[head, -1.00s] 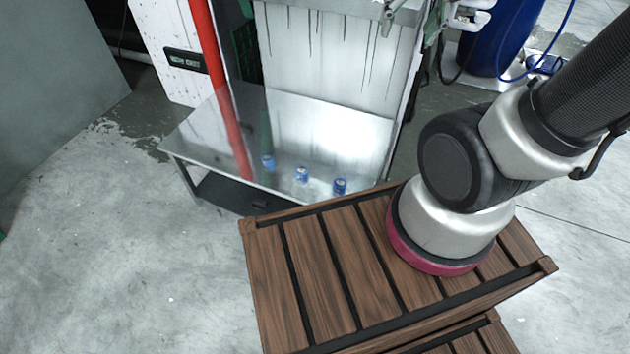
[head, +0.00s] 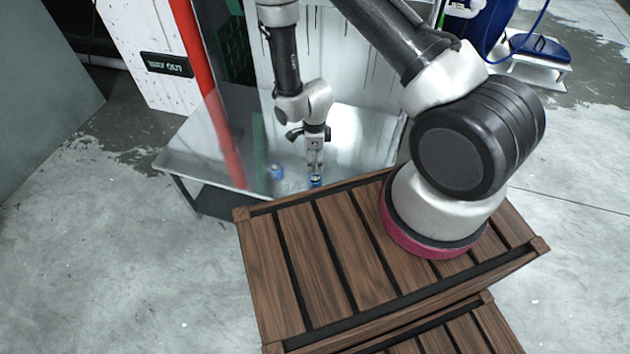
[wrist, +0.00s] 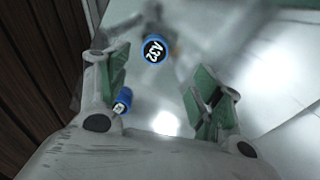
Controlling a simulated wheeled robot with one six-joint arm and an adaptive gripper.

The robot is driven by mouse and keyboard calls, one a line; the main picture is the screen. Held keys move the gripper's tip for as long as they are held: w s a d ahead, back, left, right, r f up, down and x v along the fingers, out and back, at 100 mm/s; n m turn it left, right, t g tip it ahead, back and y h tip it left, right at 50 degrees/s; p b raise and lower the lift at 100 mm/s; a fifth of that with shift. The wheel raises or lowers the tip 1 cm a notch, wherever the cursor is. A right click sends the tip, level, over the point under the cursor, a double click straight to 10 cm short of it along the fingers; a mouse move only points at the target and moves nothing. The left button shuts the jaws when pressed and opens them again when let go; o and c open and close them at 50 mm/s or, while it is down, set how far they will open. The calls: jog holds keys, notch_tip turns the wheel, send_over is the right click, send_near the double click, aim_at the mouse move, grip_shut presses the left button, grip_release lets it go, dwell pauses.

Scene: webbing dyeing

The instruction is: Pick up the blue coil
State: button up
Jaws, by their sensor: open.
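In the head view, a blue coil (head: 316,181) stands on the metal bench (head: 190,150), directly below my gripper (head: 315,167). Another blue coil (head: 277,171) stands to its left on the bench. In the wrist view, a blue coil with a dark top and white lettering (wrist: 155,50) lies in line with the gap between my fingers. A smaller-looking blue coil (wrist: 122,101) shows beside the left finger, partly hidden by it. My gripper also shows in the wrist view (wrist: 160,78), its green-padded fingers apart with nothing between them. I cannot tell whether the fingertips touch a coil.
A slatted wooden crate (head: 330,213) stands in front of the bench, close to the gripper. A red pole (head: 210,100) rises at the bench's left side. A stained white panel (head: 345,75) stands behind the bench. The bench's left part is clear.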

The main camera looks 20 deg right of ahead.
aim_at(315, 178)
jog(key=shift+m, duration=0.3)
jog(key=f, duration=0.9)
jog(key=shift+s+f, duration=0.35)
jog(key=shift+s, duration=0.05)
jog(key=c, duration=1.1)
jog(key=shift+r, duration=0.15)
